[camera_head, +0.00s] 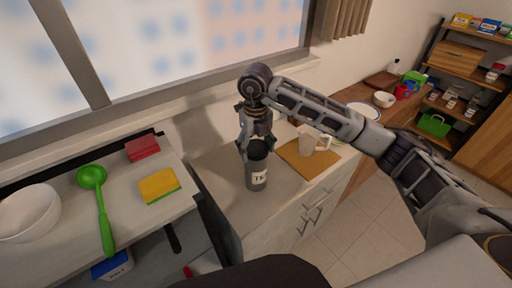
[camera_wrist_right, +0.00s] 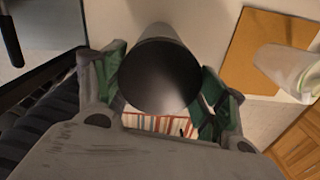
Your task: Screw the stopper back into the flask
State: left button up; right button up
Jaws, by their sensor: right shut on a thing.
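The flask (camera_head: 256,177) is a grey cylinder with a white label with dark letters on it. It stands upright on the light counter near its front-left part. My right gripper (camera_head: 257,146) points down at the flask's top, its fingers shut on the dark round stopper (camera_head: 257,149). In the right wrist view the stopper's dark top (camera_wrist_right: 160,78) fills the space between the green-padded fingers, with the grey flask wall (camera_wrist_right: 160,32) behind it. The stopper is at the flask's mouth; I cannot tell how deep it sits. My left gripper is not in view.
A wooden board (camera_head: 293,160) with a whitish mug (camera_head: 307,146) lies right of the flask. At left are a green ladle (camera_head: 104,212), a yellow sponge (camera_head: 159,185), a red block (camera_head: 142,148) and a white bowl (camera_head: 28,213). A window sill runs behind.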

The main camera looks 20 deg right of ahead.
jog(key=shift+m, duration=0.3)
jog(key=shift+m, duration=1.6)
jog(key=shift+m+p, duration=0.5)
jog(key=shift+m, duration=2.2)
jog(key=shift+m+p, duration=0.4)
jog(key=shift+m, duration=1.8)
jog(key=shift+m+p, duration=0.45)
jog(key=shift+m, duration=0.55)
